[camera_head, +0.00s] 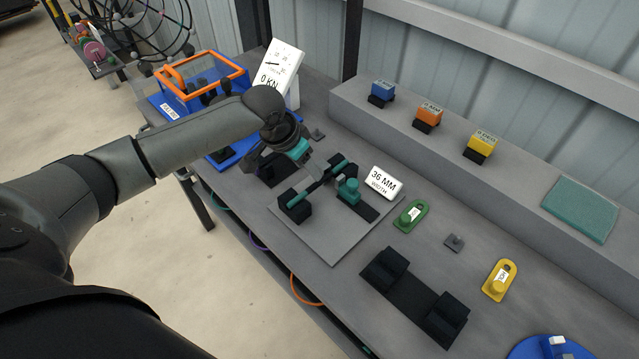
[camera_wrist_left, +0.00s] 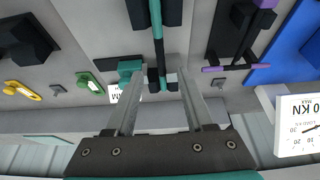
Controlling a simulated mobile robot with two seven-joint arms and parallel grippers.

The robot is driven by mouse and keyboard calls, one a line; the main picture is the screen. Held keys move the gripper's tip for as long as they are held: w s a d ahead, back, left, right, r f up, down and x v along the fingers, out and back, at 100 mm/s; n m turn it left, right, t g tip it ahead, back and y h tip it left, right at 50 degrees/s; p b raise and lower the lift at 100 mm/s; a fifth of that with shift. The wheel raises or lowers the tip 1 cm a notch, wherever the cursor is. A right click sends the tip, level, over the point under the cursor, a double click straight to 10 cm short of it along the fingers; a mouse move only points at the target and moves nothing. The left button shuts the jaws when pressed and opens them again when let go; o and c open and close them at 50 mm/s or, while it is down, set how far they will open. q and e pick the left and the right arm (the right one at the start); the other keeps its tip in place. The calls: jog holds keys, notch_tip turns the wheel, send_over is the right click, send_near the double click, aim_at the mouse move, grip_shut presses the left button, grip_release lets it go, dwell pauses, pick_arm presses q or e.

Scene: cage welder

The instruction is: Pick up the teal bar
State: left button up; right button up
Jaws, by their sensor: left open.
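The teal bar (camera_head: 298,199) has a dark middle section and lies across two black supports on a grey plate (camera_head: 332,240) on the bench. In the left wrist view the bar (camera_wrist_left: 158,50) runs up the picture between the lines of my fingers. A teal block (camera_head: 349,190) stands beside the bar on a black strip. My right gripper is out of view.
A "36 MM" sign (camera_head: 384,183) stands right of the bar. Green (camera_head: 410,216) and yellow (camera_head: 499,281) tags and a black cradle (camera_head: 412,297) lie to the right.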

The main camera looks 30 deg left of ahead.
aim_at(316, 183)
pick_arm(q)
jog(key=shift+b+x, duration=0.6)
jog(key=shift+x, duration=2.9)
jog(key=shift+s, duration=0.1)
grip_shut()
